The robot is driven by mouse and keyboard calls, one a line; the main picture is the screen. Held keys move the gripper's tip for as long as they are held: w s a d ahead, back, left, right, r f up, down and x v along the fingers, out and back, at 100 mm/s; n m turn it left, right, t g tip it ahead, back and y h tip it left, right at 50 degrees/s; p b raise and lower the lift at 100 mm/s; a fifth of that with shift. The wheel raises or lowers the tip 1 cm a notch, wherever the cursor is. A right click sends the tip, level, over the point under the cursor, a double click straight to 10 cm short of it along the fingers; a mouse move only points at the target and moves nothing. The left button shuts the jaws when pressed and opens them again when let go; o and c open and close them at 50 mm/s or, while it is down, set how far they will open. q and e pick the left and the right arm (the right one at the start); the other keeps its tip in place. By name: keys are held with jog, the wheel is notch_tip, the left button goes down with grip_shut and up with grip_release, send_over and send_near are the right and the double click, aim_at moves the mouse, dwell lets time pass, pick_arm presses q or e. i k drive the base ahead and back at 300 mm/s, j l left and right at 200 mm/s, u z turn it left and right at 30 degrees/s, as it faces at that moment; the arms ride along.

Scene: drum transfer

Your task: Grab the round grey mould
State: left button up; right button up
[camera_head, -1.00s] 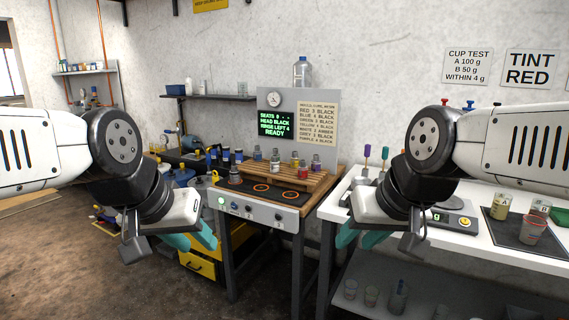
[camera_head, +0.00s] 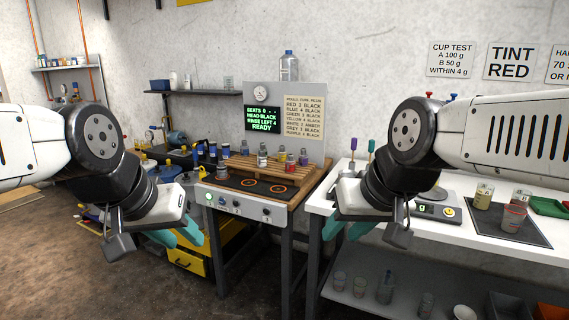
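I cannot pick out a round grey mould with certainty. A pale round dish (camera_head: 464,313) sits on the lower shelf at the bottom edge, partly cut off; I cannot tell if it is the mould. My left gripper (camera_head: 176,236) has teal fingers apart and empty, in front of the workstation's left side. My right gripper (camera_head: 347,230) has teal fingers apart and empty, in front of the white table's left end. Neither gripper touches anything that I can see. My forearms hide parts of the benches.
The workstation (camera_head: 240,203) carries a dark top with orange rings and a wooden rack of bottles. The white table (camera_head: 470,232) holds a scale (camera_head: 437,208) and cups on a dark mat (camera_head: 510,226). Its lower shelf (camera_head: 405,310) holds several jars. Open floor lies at left.

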aim_at(222, 168)
jog(key=i+j+u, duration=0.25)
jog(key=i, duration=0.55)
jog(key=i+l+u, duration=0.1)
jog(key=i+u, duration=0.15)
jog(key=i, duration=0.5)
jog(key=i+l+u, duration=0.25)
jog(key=i, duration=0.55)
jog(key=j, duration=0.1)
